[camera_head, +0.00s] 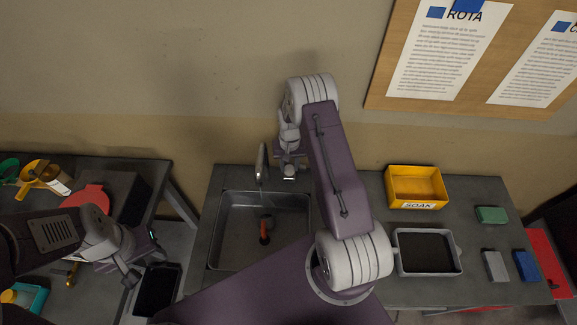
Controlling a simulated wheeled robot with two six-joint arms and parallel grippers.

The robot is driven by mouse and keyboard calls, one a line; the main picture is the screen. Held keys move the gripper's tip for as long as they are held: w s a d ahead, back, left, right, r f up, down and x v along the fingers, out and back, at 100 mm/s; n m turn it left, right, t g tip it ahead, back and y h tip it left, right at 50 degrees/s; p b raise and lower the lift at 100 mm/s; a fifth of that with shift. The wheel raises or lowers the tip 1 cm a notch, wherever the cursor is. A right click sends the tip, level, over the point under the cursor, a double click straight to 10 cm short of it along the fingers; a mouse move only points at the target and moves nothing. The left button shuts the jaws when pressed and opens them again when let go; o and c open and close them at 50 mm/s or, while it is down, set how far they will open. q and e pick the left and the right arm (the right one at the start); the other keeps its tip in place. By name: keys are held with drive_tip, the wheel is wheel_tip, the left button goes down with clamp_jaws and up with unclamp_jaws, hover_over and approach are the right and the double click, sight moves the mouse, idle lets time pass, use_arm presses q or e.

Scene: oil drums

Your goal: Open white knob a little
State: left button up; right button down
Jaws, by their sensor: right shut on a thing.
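The white knob (289,171) is at the back of the sink, just right of the grey tap (262,163). Only a small pale part of it shows beneath my gripper. My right gripper (289,165) reaches down from above and is shut on the knob. My purple arm bends over the counter right of the sink. My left gripper (148,262) hangs at the left, over the gap between the two counters and away from the knob. Its fingers are too small and dark to tell whether they are open.
The sink (216,228) holds an orange-and-black item (265,229). Right of my arm are a yellow "SOAK" bin (415,187), a grey tray (456,249), a green block (491,214), a grey block (495,266) and a blue block (526,266). The left counter is cluttered.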

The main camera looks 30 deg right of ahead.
drive_tip(key=shift+s+n, duration=0.1)
drive_tip(key=shift+n, duration=0.3)
drive_tip(key=c, duration=1)
unclamp_jaws()
drive_tip(key=shift+o, duration=0.2)
wheel_tip(320, 180, up, 9)
drive_tip(key=b, duration=0.2)
drive_tip(key=shift+w, duration=0.2)
